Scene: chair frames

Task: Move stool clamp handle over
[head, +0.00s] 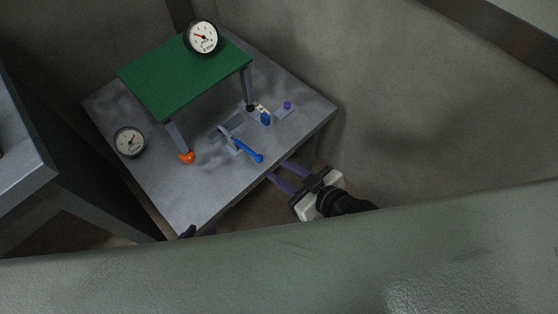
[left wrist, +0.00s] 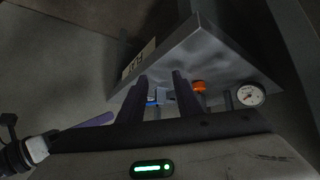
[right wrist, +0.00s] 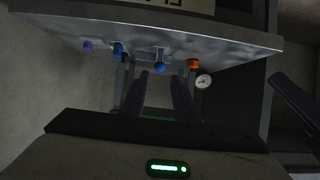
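The stool, with a green top (head: 185,75) and grey legs, stands on a grey table (head: 190,205). A grey clamp bracket (head: 227,134) stands beside it, its blue handle (head: 248,151) angled down toward the table's front edge. The handle's blue end shows in the right wrist view (right wrist: 160,67). My right gripper (head: 277,169) is open and empty, just off the table's front-right edge, apart from the handle. Its fingers are spread in the right wrist view (right wrist: 160,80). My left gripper (head: 188,231) shows only a dark tip; the left wrist view (left wrist: 160,78) shows it open and empty.
One gauge (head: 203,37) is at the green top's far edge, another (head: 130,142) at the table's left. A smaller blue-handled part (head: 265,117) and purple knob (head: 287,105) lie right. A grey-green surface (head: 280,265) blocks the bottom.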

